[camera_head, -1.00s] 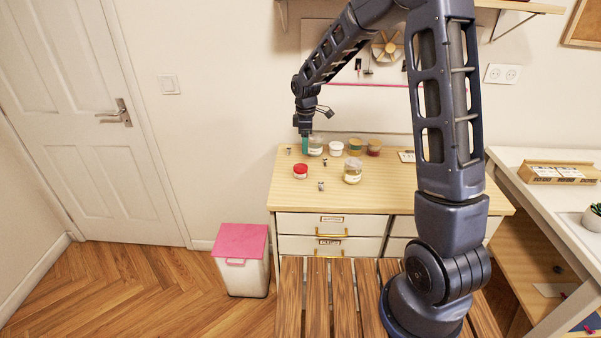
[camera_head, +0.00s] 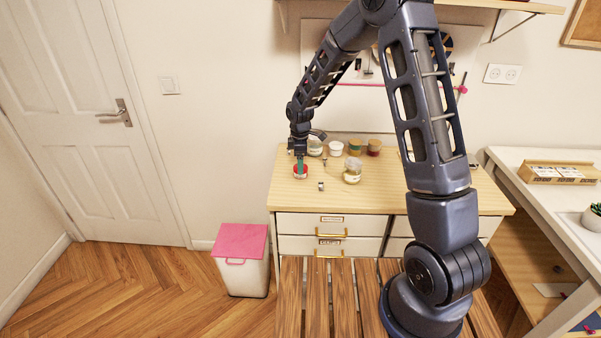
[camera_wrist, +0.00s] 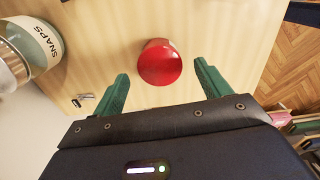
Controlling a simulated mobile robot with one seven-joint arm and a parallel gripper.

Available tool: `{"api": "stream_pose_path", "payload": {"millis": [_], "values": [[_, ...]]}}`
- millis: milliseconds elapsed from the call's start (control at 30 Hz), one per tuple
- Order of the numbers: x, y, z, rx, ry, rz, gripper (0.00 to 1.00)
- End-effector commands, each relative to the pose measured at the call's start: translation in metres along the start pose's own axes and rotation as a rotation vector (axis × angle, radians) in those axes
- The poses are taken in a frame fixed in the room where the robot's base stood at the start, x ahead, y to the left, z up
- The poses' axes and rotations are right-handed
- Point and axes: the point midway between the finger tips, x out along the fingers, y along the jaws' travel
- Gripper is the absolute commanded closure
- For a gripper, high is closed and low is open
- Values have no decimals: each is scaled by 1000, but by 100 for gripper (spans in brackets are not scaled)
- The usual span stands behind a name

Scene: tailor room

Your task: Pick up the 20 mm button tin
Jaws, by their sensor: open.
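A small round tin with a red lid (camera_head: 300,175) stands on the left part of the wooden cabinet top. No size label on it can be read, so I cannot confirm that it is the 20 mm button tin. In the wrist view the red lid (camera_wrist: 160,63) shows between and slightly beyond the green fingertips. My gripper (camera_wrist: 161,71) is open, with one finger on each side of the tin and a visible gap to both. In the head view my gripper (camera_head: 300,162) is right above or at the tin and partly covers it.
A jar labelled SNAPS (camera_wrist: 42,42) stands to the left in the wrist view. In the head view a white-lidded jar (camera_head: 336,149) and other jars stand along the back. A glass jar (camera_head: 352,172) and a small metal item (camera_head: 321,186) are to the right of the tin.

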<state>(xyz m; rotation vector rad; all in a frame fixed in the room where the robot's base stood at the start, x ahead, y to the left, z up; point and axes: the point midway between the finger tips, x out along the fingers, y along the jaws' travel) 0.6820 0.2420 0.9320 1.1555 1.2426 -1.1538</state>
Motion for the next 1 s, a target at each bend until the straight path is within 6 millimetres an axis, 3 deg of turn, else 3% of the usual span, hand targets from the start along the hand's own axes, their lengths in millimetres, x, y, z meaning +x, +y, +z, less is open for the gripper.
{"api": "stream_pose_path", "payload": {"millis": [200,467,500,767,1000], "values": [[31,-1,0,0,-2,-3,24],[36,0,0,0,0,0,24],[36,0,0,0,0,0,26],[36,0,0,0,0,-1,75],[35,0,0,0,0,0,75]]}}
